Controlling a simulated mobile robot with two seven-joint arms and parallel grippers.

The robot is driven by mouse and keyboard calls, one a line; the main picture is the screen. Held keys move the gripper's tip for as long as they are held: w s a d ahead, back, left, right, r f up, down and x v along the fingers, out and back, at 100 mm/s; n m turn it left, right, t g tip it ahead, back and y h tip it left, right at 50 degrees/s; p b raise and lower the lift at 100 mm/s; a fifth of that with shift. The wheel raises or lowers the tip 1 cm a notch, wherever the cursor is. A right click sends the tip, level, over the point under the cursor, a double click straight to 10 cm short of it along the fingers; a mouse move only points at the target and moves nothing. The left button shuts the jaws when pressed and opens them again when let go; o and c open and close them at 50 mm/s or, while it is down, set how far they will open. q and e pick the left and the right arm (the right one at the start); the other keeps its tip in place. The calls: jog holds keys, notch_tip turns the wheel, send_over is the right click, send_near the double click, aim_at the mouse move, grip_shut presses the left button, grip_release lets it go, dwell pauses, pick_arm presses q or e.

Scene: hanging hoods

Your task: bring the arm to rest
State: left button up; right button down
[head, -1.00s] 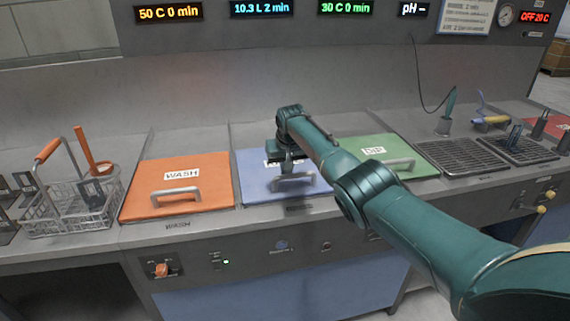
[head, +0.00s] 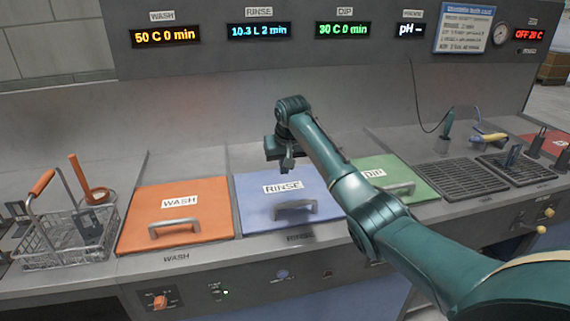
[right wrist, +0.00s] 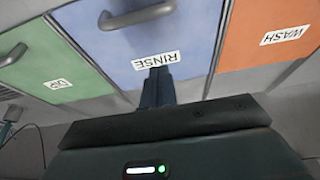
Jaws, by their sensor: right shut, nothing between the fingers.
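My right arm reaches in from the lower right of the head view. My right gripper (head: 287,163) is shut and empty, above the back part of the blue RINSE lid (head: 262,210). In the right wrist view the closed fingers (right wrist: 158,84) show in front of the RINSE label, apart from the lid's handle (right wrist: 138,16). The RINSE lid lies closed. My left gripper is not in view.
The orange WASH lid (head: 180,222) and green DIP lid (head: 408,172) flank the blue one, each closed with a raised handle. A wire basket (head: 62,240) stands at the left. Black grates (head: 450,170) and a corded probe (head: 446,124) are at the right.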

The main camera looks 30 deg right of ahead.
jog(key=s+a+f+n, duration=0.2)
jog(key=s+a+f, duration=0.3)
jog(key=s+f, duration=0.3)
jog(key=s+a+f+n, duration=0.2)
jog(key=s+a+f, duration=0.3)
jog(key=s+f, duration=0.4)
jog(key=s+a+r+n+y, duration=0.1)
jog(key=s+a, duration=0.1)
jog(key=s, duration=1.1)
jog(key=s+a, duration=0.2)
jog(key=s, duration=1)
jog(key=w+a+f+t+y, duration=0.2)
jog(key=w+a+f+t, duration=0.3)
jog(key=f, duration=0.3)
jog(key=shift+a+f+n+t+y, duration=0.15)
jog(key=shift+f+n+t+y, duration=0.2)
jog(key=shift+t, duration=0.25)
